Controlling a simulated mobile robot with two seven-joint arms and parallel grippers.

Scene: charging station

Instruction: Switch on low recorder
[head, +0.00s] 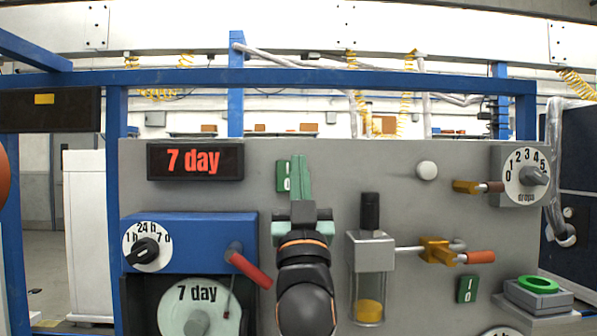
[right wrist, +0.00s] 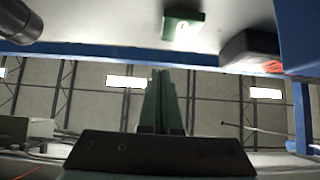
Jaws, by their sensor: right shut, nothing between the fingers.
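A green rocker switch (head: 284,175) marked I and O is on the upper part of the grey panel (head: 330,170), right of the display. It also shows in the right wrist view (right wrist: 183,28), beyond my fingertips. A second green I/O switch (head: 467,290) is low on the right of the panel. The recorder has a blue housing (head: 200,235) and a pale disc (head: 190,305) reading "7 day". My right gripper (head: 300,162) is shut and empty, fingers pointing up, partly overlapping the upper switch in the head view. I cannot tell whether they touch. My left gripper is not in view.
A black display (head: 195,161) reads "7 day" in red. A red-handled lever (head: 248,268) is left of my right arm; a glass cylinder (head: 368,285) and orange-handled valve (head: 478,257) are right of it. A numbered dial (head: 525,172) is at upper right. Blue rails frame the panel.

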